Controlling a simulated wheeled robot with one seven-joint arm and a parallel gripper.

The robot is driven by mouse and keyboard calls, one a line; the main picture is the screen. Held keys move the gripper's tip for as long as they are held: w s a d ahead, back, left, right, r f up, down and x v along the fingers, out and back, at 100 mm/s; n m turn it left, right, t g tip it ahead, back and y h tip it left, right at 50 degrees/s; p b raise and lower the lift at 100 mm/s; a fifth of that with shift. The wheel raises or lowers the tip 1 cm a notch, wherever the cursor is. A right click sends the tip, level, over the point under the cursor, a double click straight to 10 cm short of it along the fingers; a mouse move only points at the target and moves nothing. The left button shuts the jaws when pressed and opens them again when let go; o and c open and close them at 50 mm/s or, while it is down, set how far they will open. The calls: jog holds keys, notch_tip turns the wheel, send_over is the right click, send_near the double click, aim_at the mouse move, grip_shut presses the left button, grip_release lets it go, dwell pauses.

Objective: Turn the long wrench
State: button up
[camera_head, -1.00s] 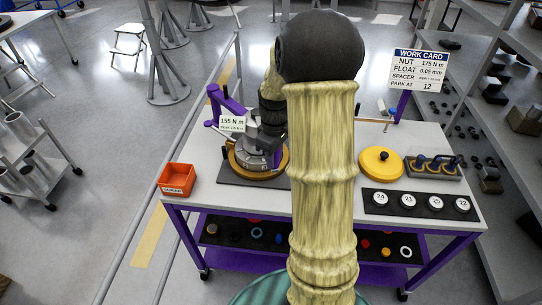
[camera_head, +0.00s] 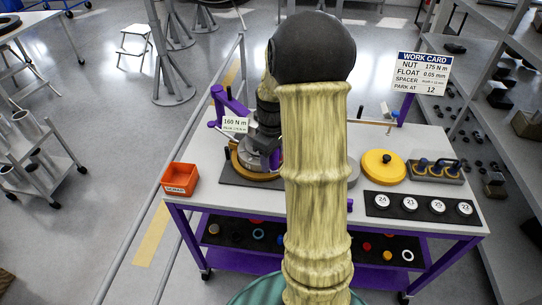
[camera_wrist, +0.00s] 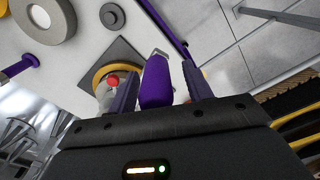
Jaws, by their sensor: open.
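A purple grip (camera_wrist: 156,82), which looks like the long wrench's handle, stands between my gripper's fingers in the wrist view. My gripper (camera_wrist: 162,72) is open, with one dark finger on each side of the grip; I cannot tell whether either touches it. In the head view my own arm hides the gripper and most of the wrench. The round assembly with a tan ring (camera_head: 250,168) sits on a dark plate at the table's left half. A readout sign (camera_head: 234,125) above it shows 160 N m.
The work card (camera_head: 422,73) reads nut 175 N m. An orange scrap bin (camera_head: 180,179) stands at the table's left corner. A yellow lid (camera_head: 384,167), a peg holder (camera_head: 436,171) and a strip of numbered discs (camera_head: 420,206) fill the right side.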

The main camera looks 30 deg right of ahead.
notch_tip(320, 180, up, 17)
jog(key=b, duration=0.2)
jog(key=shift+r+b, duration=0.2)
jog(key=shift+b, duration=0.15)
jog(key=shift+a+f, duration=0.1)
jog(key=shift+a, duration=0.05)
dwell(0.3)
jog(key=s+a+f+m+t, duration=0.1)
jog(key=s+a+f+m, duration=0.1)
jog(key=s+a+f, duration=0.3)
jog(key=s+a+f+m+t, duration=0.1)
jog(key=s+a+f+m, duration=0.1)
jog(key=s+a+f, duration=0.4)
jog(key=a+f, duration=0.5)
jog(key=f, duration=0.1)
jog(key=shift+s+f+m+t, duration=0.25)
jog(key=shift+f+m+t, duration=0.05)
jog(key=shift+f, duration=0.05)
jog(key=shift+d, duration=0.1)
dwell(0.5)
